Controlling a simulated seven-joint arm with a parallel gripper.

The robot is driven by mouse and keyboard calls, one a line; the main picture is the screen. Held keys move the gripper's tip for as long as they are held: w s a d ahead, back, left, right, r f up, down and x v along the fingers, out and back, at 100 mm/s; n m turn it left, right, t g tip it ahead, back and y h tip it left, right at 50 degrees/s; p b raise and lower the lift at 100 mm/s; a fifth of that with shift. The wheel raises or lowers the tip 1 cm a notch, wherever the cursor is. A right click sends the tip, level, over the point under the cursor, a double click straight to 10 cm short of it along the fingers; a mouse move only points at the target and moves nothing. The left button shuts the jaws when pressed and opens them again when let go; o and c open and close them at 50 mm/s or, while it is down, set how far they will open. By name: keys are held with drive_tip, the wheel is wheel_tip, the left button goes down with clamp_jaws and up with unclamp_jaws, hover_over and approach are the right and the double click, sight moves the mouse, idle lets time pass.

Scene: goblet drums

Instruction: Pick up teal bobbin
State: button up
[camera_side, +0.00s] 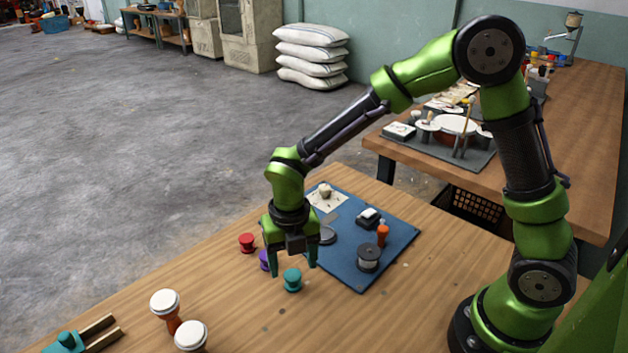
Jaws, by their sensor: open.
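The teal bobbin (292,280) stands upright on the wooden table, in front of the blue mat. My gripper (293,271) points down with its two fingers apart and nothing held. In this view the fingertips are to the left and right of the teal bobbin, a little higher in the picture. I cannot tell whether they are above it or behind it. A purple bobbin (264,261) is partly hidden by the left finger. A red bobbin (246,242) stands further left.
A blue mat (376,270) holds a grey-black spool (368,258), an orange piece (382,235) and small items. Two goblet drums (165,305) with white heads and a teal clamp (66,342) are at the lower left. The table right of the teal bobbin is clear.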

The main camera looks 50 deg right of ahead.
sight(292, 275)
drive_tip(key=shift+w+d+f, duration=0.1)
drive_tip(key=shift+w+f, duration=0.05)
drive_tip(key=shift+f, duration=1.25)
drive_tip(key=shift+w+d+f, duration=0.1)
drive_tip(key=shift+w+f, duration=0.05)
drive_tip(key=shift+f, duration=1.2)
drive_tip(key=shift+c, duration=0.5)
drive_tip(key=c, duration=1)
drive_tip(key=shift+r, duration=0.2)
